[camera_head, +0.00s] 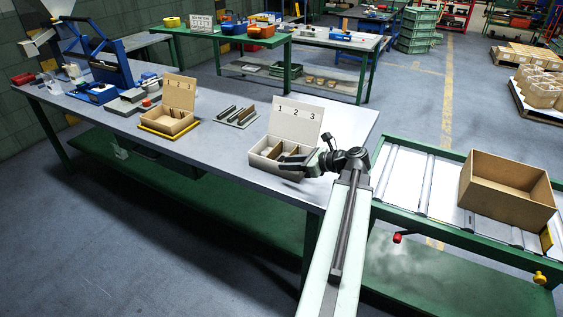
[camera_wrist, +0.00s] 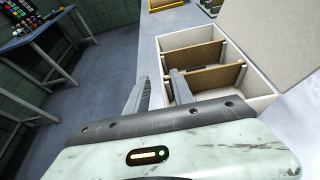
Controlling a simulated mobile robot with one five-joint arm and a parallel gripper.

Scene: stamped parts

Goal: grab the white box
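The white box (camera_head: 298,119) stands on the grey workbench near its right end. Its lid is raised at the back and marked 1, 2, 3, and brown dividers split its inside. In the wrist view the open white box (camera_wrist: 205,28) shows its compartments, with the lid at the right. My gripper (camera_head: 287,163) is at the box's front right side in the head view. In the wrist view my gripper (camera_wrist: 160,76) has its fingers apart, one outside the near side wall and one over the inside. Whether either finger touches the wall is unclear.
A cardboard box with raised lid (camera_head: 180,93) and a tray of dark bars (camera_head: 236,116) stand further left on the workbench (camera_head: 215,150). A roller conveyor (camera_head: 430,185) at the right carries an open brown carton (camera_head: 500,200). Bare bench lies between the items.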

